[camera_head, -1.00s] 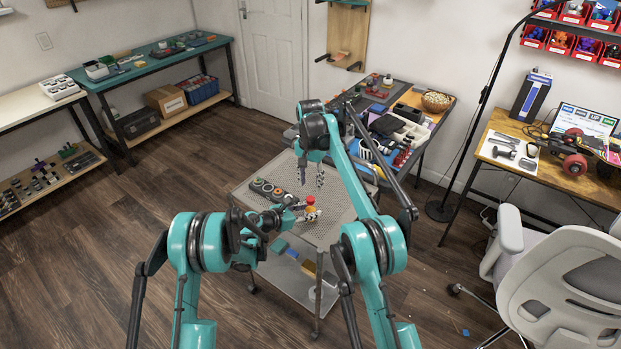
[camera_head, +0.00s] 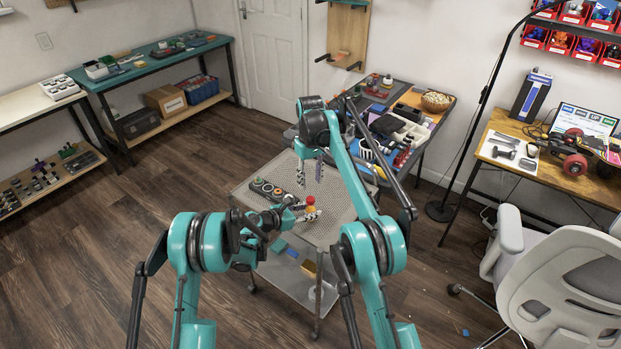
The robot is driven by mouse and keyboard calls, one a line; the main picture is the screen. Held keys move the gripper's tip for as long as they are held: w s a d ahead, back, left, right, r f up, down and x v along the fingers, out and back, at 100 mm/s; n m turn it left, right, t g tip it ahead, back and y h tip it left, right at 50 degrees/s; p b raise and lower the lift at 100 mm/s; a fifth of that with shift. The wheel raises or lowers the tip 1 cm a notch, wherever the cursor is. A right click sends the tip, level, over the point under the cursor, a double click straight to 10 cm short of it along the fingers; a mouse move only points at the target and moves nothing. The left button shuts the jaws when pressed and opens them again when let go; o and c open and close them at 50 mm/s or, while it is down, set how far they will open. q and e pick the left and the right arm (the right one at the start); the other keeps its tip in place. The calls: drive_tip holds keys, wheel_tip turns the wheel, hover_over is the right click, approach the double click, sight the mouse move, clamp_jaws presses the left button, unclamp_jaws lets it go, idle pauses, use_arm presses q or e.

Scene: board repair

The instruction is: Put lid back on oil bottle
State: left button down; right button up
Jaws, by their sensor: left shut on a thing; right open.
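A small bottle (camera_head: 311,208) with an orange-red top stands on the perforated top of the metal cart. My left gripper (camera_head: 303,209) reaches in low from the left and is shut on the bottle at its side. My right gripper (camera_head: 310,178) hangs above the cart, fingers pointing down, open, a little above and behind the bottle. I cannot tell whether the orange-red part is the lid or the bottle's own top. No separate lid can be made out at this size.
A dark tray with several round parts (camera_head: 272,191) lies on the cart top (camera_head: 338,228), left of the bottle. Behind the cart stands a cluttered dark table (camera_head: 429,150). A grey chair (camera_head: 558,275) stands at the right. Floor at the left is clear.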

sight(310, 199)
drive_tip(key=shift+f, duration=4)
clamp_jaws()
drive_tip(key=shift+o, duration=0.8)
unclamp_jaws()
drive_tip(key=shift+r, duration=0.1)
wheel_tip(310, 199, up, 7)
drive_tip(key=shift+r, duration=0.2)
